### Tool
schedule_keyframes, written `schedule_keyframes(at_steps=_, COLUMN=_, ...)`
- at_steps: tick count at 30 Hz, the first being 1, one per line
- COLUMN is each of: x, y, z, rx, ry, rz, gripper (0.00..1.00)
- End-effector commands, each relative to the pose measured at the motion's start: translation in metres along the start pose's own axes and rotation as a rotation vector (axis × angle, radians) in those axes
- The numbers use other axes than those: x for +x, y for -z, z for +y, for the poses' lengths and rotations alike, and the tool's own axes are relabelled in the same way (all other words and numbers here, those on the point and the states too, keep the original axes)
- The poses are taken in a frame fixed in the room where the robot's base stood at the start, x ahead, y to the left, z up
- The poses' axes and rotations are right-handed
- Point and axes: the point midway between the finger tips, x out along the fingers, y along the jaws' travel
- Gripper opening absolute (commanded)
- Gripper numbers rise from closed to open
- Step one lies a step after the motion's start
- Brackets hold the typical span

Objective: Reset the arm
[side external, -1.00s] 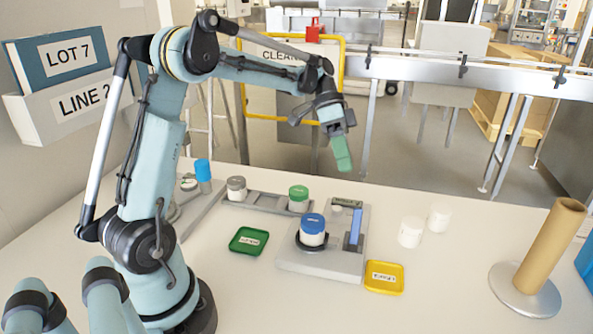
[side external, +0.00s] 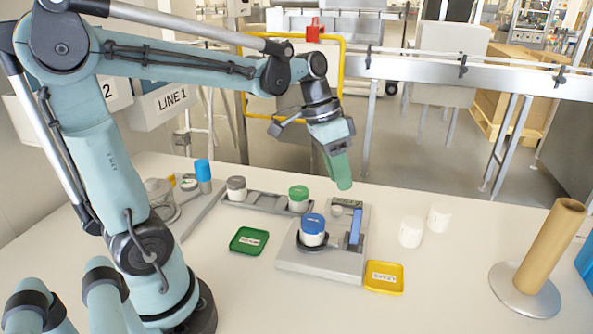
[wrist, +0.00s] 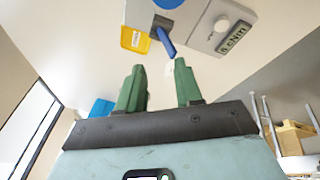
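My gripper (side external: 344,184) hangs in the air above and behind the grey station (side external: 320,262), with its green fingers pointing down. In the wrist view its two green fingers (wrist: 159,68) stand apart with nothing between them, so it is open and empty. A white jar with a blue lid (side external: 312,230) stands upright on the round black seat of the station. The station's blue lever (side external: 355,226) stands to the right of that jar, and the lever (wrist: 166,42) also shows beyond my fingertips in the wrist view.
A green tray (side external: 249,240) and a yellow tray (side external: 384,278) flank the station. Green-lidded (side external: 298,199) and grey-lidded (side external: 236,188) jars stand in a rack behind. Two white jars (side external: 411,232) stand right. A cardboard tube (side external: 550,245) rises at far right. The front table is clear.

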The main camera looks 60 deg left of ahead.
Motion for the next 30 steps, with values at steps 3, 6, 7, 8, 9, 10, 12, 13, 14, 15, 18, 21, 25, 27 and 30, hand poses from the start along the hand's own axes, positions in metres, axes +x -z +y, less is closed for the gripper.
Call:
schedule_keyframes(at_steps=3, x=0.003, y=-0.016, z=0.014, rx=-0.053, ry=0.098, rz=0.060, gripper=0.35)
schedule_keyframes(at_steps=6, x=0.006, y=-0.029, z=0.021, rx=-0.097, ry=0.170, rz=0.126, gripper=0.35)
schedule_keyframes(at_steps=7, x=0.007, y=-0.032, z=0.023, rx=-0.109, ry=0.190, rz=0.147, gripper=0.35)
schedule_keyframes(at_steps=8, x=0.008, y=-0.036, z=0.025, rx=-0.120, ry=0.207, rz=0.169, gripper=0.35)
schedule_keyframes(at_steps=9, x=0.010, y=-0.040, z=0.027, rx=-0.133, ry=0.229, rz=0.200, gripper=0.35)
schedule_keyframes(at_steps=10, x=0.011, y=-0.043, z=0.028, rx=-0.142, ry=0.244, rz=0.222, gripper=0.35)
schedule_keyframes(at_steps=12, x=0.014, y=-0.049, z=0.031, rx=-0.161, ry=0.271, rz=0.271, gripper=0.35)
schedule_keyframes(at_steps=13, x=0.015, y=-0.051, z=0.032, rx=-0.169, ry=0.279, rz=0.291, gripper=0.35)
schedule_keyframes(at_steps=14, x=0.016, y=-0.053, z=0.032, rx=-0.174, ry=0.288, rz=0.309, gripper=0.35)
schedule_keyframes(at_steps=15, x=0.018, y=-0.055, z=0.033, rx=-0.180, ry=0.295, rz=0.329, gripper=0.35)
schedule_keyframes(at_steps=18, x=0.020, y=-0.058, z=0.034, rx=-0.193, ry=0.308, rz=0.367, gripper=0.35)
schedule_keyframes(at_steps=21, x=0.021, y=-0.059, z=0.035, rx=-0.197, ry=0.312, rz=0.383, gripper=0.35)
schedule_keyframes(at_steps=25, x=0.021, y=-0.059, z=0.035, rx=-0.199, ry=0.313, rz=0.387, gripper=0.35)
schedule_keyframes(at_steps=27, x=0.021, y=-0.059, z=0.035, rx=-0.199, ry=0.313, rz=0.386, gripper=0.35)
schedule_keyframes(at_steps=30, x=0.021, y=-0.059, z=0.035, rx=-0.199, ry=0.313, rz=0.385, gripper=0.35)
